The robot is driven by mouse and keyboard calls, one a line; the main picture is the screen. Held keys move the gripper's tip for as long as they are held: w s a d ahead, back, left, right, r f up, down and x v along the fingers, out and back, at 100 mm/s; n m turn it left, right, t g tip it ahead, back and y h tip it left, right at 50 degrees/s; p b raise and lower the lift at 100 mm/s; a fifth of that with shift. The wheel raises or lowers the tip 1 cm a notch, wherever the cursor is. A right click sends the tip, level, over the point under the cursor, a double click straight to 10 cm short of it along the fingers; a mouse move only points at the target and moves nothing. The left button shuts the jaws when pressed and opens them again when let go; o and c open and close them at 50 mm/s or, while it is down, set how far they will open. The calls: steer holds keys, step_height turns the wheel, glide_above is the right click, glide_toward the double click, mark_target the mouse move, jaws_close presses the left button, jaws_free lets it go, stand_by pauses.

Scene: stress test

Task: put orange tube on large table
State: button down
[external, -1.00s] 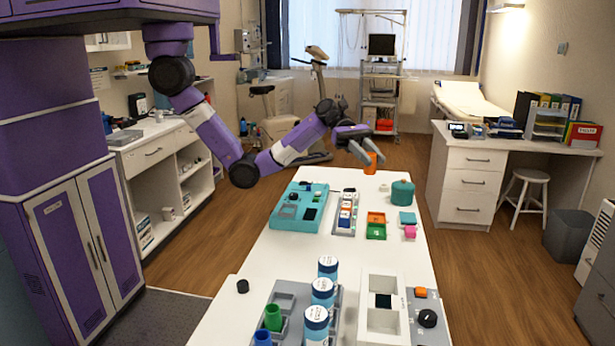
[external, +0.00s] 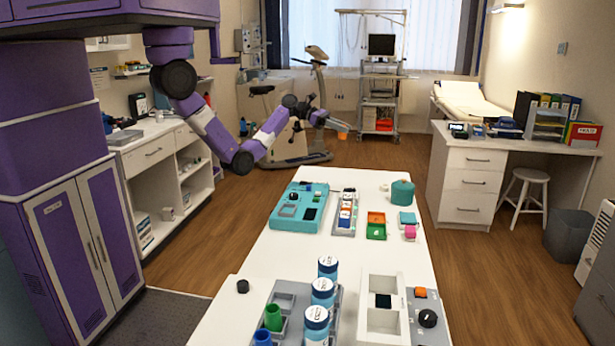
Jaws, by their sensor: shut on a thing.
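My gripper (external: 338,126) is shut on the orange tube (external: 343,135), which looks small at this distance. It holds the tube in the air, appearing beyond the far edge of the white table and over the floor in the picture. The long white table (external: 300,252) runs through the middle of the view. My arm reaches from the upper left toward the back. The fingers' exact grip on the tube is too small to make out.
An exercise bike (external: 313,120) and a wheeled cart (external: 380,100) stand behind.

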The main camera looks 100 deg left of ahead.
steer(key=s+a+f+n+y, duration=0.2)
steer(key=s+a+f+y, duration=0.1)
steer(key=s+a, duration=0.9)
steer(key=f, duration=0.6)
steer(key=f+b, duration=0.1)
steer(key=f, duration=0.6)
steer(key=f+b, duration=0.1)
steer(key=f, duration=0.6)
steer(key=shift+w+d, duration=0.2)
steer(key=shift+d, duration=0.05)
steer(key=shift+f, duration=0.15)
steer(key=c, duration=1.1)
jaws_free()
steer(key=shift+r, duration=0.25)
steer(key=v, duration=1.2)
steer(key=shift+a+f, duration=0.1)
steer(key=shift+f, duration=0.05)
